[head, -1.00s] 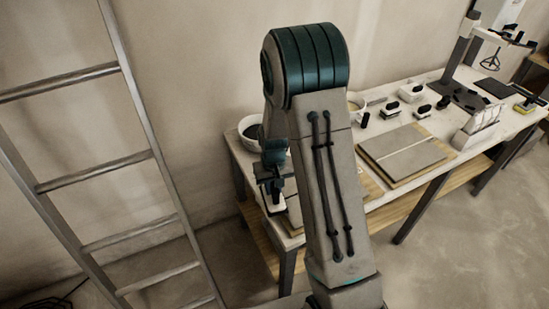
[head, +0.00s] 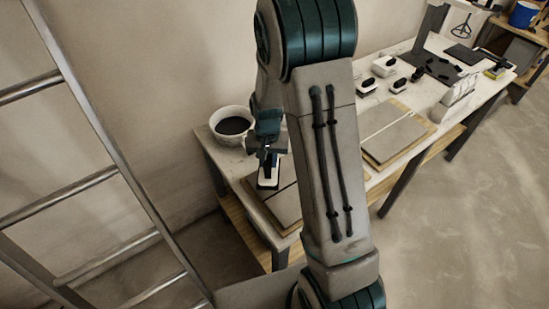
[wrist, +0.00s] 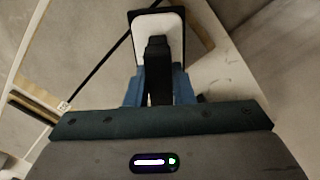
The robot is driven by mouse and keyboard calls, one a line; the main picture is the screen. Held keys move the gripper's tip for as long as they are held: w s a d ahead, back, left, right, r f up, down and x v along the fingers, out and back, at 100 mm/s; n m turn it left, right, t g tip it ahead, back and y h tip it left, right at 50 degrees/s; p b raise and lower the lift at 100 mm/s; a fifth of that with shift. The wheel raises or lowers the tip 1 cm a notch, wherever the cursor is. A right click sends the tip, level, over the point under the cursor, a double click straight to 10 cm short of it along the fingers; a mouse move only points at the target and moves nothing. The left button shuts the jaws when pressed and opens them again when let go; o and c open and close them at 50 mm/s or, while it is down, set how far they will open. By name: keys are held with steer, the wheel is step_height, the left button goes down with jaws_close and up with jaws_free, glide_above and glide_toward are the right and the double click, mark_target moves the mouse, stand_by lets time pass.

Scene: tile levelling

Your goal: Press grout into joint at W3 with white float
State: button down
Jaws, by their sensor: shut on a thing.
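My gripper (head: 267,148) is shut on the black handle of the white float (head: 267,184). In the wrist view, the blue fingers of my gripper (wrist: 158,88) grip the handle, and the white float (wrist: 172,27) with its dark rim extends beyond it. The float is at the grey tiles (head: 286,207) on the near left end of the table; I cannot tell whether it touches them. In the wrist view a dark joint line (wrist: 102,68) runs diagonally between grey tiles, left of the float. A small white label (wrist: 63,105) lies near its lower end, unreadable.
A white bowl of dark material (head: 232,124) stands behind my gripper. A second grey tile board (head: 395,136) lies right of my arm, with several black-handled tools (head: 385,66) behind it. A metal ladder (head: 95,184) leans at the left.

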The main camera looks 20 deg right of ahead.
mark_target(273, 182)
steer(key=s+r+m, duration=0.1)
steer(key=m, duration=0.1)
steer(key=s+r+m+b, duration=0.1)
steer(key=r+m, duration=0.1)
steer(key=m, duration=0.1)
steer(key=s+r+m, duration=0.1)
steer(key=s+m, duration=0.1)
steer(key=m, duration=0.1)
steer(key=shift+r, duration=0.35)
steer(key=f+b, duration=0.2)
steer(key=f+m+b, duration=0.1)
steer(key=f+b, duration=0.1)
steer(key=s+f+m+b, duration=0.1)
steer(key=f+b, duration=0.1)
steer(key=shift+f, duration=0.1)
steer(key=shift+w, duration=0.15)
